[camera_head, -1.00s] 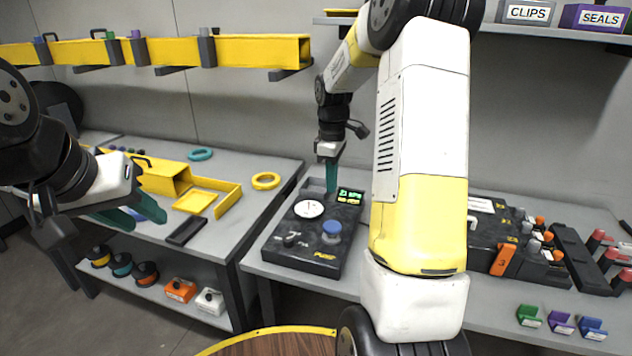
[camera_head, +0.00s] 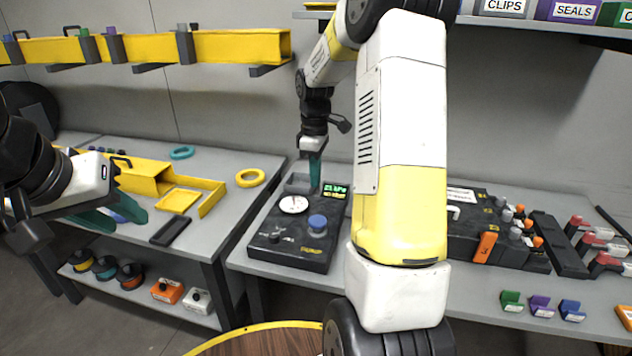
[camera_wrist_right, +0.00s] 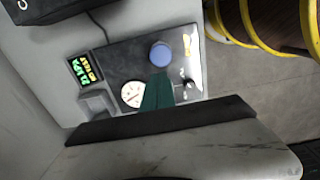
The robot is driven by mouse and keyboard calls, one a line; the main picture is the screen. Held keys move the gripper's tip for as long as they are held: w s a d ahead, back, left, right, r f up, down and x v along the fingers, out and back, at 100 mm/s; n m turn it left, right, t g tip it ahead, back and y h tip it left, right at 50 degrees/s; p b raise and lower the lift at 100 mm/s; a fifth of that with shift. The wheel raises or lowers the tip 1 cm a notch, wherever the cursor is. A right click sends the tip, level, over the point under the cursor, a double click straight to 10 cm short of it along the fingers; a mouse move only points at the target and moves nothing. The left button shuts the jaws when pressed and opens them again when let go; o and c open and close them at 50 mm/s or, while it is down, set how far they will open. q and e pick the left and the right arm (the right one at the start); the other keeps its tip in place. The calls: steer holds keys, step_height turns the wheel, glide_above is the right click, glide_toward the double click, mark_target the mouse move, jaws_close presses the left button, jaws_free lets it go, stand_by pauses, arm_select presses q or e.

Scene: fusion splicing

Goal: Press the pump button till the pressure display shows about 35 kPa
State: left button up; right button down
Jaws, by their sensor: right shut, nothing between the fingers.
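The black pump unit (camera_head: 262,240) stands on the grey bench in the head view. Its round blue button (camera_head: 317,222) is near the front right, with a white dial gauge (camera_head: 293,204) behind it to the left. The lit display (camera_head: 335,190) at the back right shows green and yellow text, too small to read surely. My right gripper (camera_head: 315,178) is shut and empty, teal fingers pointing down, behind the button in this view. In the right wrist view the fingertips (camera_wrist_right: 158,78) appear just below the blue button (camera_wrist_right: 161,54); contact cannot be told. My left gripper (camera_head: 122,217) is open over the left table.
A yellow ring (camera_head: 250,177), a yellow tray (camera_head: 178,201) and a dark block (camera_head: 170,231) lie on the left table. A black splicing-like unit (camera_head: 480,245) stands right of my right arm. Small coloured clips (camera_head: 541,307) sit at the bench front.

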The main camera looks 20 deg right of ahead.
mark_target(316, 220)
stand_by(0.3)
steer(key=shift+s+r, duration=0.15)
steer(key=shift+r, duration=0.5)
steer(key=shift+s+r, duration=0.15)
steer(key=shift+r, duration=0.5)
steer(key=shift+f, duration=0.1)
step_height(316, 220, down, 14)
steer(key=shift+r, duration=0.1)
steer(key=shift+s+f, duration=0.1)
steer(key=shift+f, duration=1.4)
